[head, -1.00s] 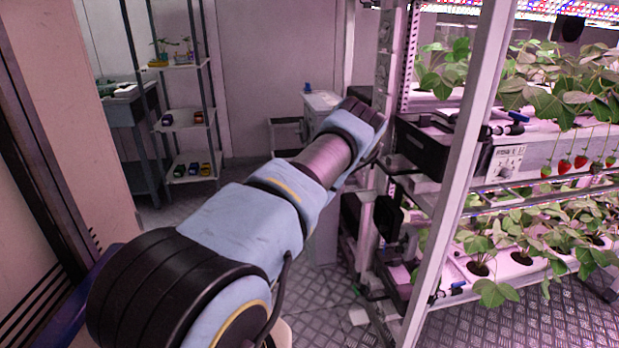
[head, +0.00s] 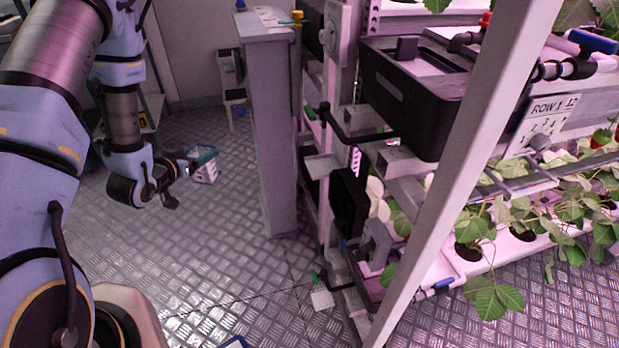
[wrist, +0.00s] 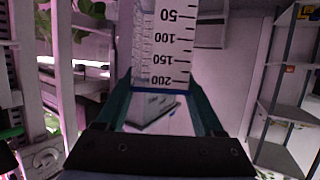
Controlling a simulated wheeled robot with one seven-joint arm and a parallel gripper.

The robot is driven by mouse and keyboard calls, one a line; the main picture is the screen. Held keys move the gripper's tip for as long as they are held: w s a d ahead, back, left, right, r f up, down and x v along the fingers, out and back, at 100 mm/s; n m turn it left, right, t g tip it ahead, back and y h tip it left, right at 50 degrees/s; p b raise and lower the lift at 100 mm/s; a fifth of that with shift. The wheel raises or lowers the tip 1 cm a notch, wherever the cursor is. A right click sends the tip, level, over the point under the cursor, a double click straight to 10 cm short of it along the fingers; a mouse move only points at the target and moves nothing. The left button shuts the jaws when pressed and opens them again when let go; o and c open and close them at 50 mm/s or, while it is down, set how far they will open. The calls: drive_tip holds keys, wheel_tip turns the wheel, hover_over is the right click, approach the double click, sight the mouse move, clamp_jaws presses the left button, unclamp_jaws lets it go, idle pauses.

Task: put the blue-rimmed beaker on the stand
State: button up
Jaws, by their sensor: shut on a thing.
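The blue-rimmed beaker (head: 204,168) is held in my gripper (head: 186,166), left of centre in the head view, above the metal floor. It is clear, with a white scale panel. In the wrist view the beaker (wrist: 165,45) stands between the teal fingers of my gripper (wrist: 160,88), with its dark scale numbers and blue rim showing close to the jaws. My gripper is shut on it. I cannot tell for certain which thing is the stand. A tall narrow grey cabinet (head: 265,130) stands right of the beaker, apart from it, with small items on top.
A black bin (head: 420,95) juts from the plant rack at right. A slanted white post (head: 455,170) crosses in front of it. Rack brackets and a black box (head: 347,203) stick out low down. The patterned floor (head: 215,245) between my arm and the cabinet is mostly clear.

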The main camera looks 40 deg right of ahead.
drive_tip(key=s+d+r+m+g+h+b, duration=0.1)
drive_tip(key=s+d+r+m+g+b, duration=0.25)
drive_tip(key=s+m+g, duration=0.3)
drive_tip(key=s+d+r+m+g+h+b, duration=0.1)
drive_tip(key=s+d+r+m+g+b, duration=0.3)
drive_tip(key=s+g, duration=0.3)
drive_tip(key=shift+m, duration=0.55)
drive_tip(key=r+x, duration=0.1)
drive_tip(key=x, duration=0.5)
drive_tip(key=d+r+x, duration=0.1)
drive_tip(key=x, duration=0.5)
drive_tip(key=r+x, duration=0.2)
drive_tip(key=x, duration=0.4)
drive_tip(key=shift+s+d, duration=0.3)
drive_tip(key=shift+s, duration=0.05)
drive_tip(key=shift+f, duration=0.15)
drive_tip(key=shift+f, duration=0.1)
drive_tip(key=o, duration=1.3)
